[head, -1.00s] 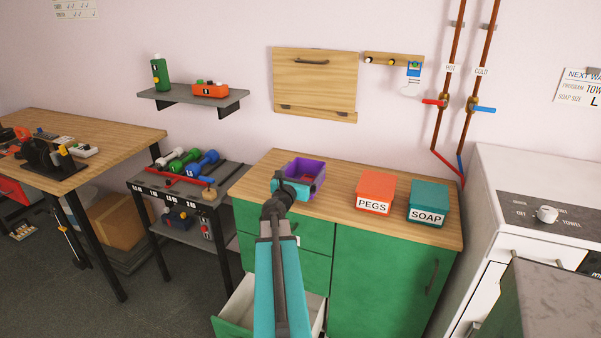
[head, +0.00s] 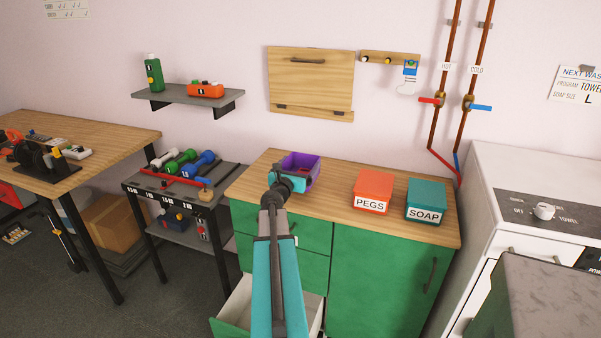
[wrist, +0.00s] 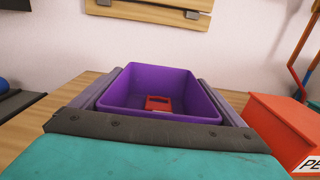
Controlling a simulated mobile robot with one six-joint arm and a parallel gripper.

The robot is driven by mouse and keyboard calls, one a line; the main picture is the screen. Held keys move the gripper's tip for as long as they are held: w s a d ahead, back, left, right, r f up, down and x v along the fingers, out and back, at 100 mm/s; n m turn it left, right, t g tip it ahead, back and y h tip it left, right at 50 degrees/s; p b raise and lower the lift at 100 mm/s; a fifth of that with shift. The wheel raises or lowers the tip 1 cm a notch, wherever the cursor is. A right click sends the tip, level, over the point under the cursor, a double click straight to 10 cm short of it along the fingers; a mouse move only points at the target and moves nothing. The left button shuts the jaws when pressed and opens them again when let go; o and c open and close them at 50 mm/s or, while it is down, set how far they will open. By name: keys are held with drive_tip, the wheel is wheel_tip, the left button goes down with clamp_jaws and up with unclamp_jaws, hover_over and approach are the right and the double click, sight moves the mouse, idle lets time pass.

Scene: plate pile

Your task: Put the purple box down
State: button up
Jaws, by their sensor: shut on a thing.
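The purple box (head: 302,164) is an open-topped bin over the left part of the wooden counter top (head: 330,190). In the wrist view the purple box (wrist: 165,82) fills the space just beyond my gripper, with a small red thing (wrist: 158,104) inside. My gripper (head: 290,180) is shut on the box, its fingers (wrist: 160,100) along the box's left and right sides. The box looks level. I cannot tell whether its underside touches the counter, as my gripper hides its near lower part.
An orange PEGS box (head: 374,190) and a teal SOAP box (head: 426,199) stand on the counter to the right. A drawer (head: 250,306) below is open. Dumbbells (head: 190,160) lie on a rack at the left. The counter between the purple and PEGS boxes is clear.

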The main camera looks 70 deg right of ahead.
drive_tip(key=shift+w+d, duration=0.15)
drive_tip(key=shift+d, duration=0.4)
drive_tip(key=shift+s+f+b, duration=0.25)
drive_tip(key=shift+f+b, duration=0.65)
drive_tip(key=shift+f, duration=0.3)
drive_tip(key=shift+w+a+f+b, duration=0.15)
drive_tip(key=shift+f+b, duration=0.25)
drive_tip(key=shift+f, duration=0.2)
drive_tip(key=shift+f, duration=0.15)
drive_tip(key=o, duration=0.8)
drive_tip(key=shift+a, duration=0.1)
drive_tip(key=shift+s+a+b, duration=0.15)
drive_tip(key=shift+a+b, duration=0.1)
drive_tip(key=shift+a, duration=1.7)
drive_tip(key=shift+s+a+b, duration=0.15)
drive_tip(key=shift+a+b, duration=0.15)
drive_tip(key=shift+a, duration=1.7)
drive_tip(key=shift+s+a+b, duration=0.15)
drive_tip(key=shift+a+b, duration=0.1)
drive_tip(key=shift+a, duration=1.7)
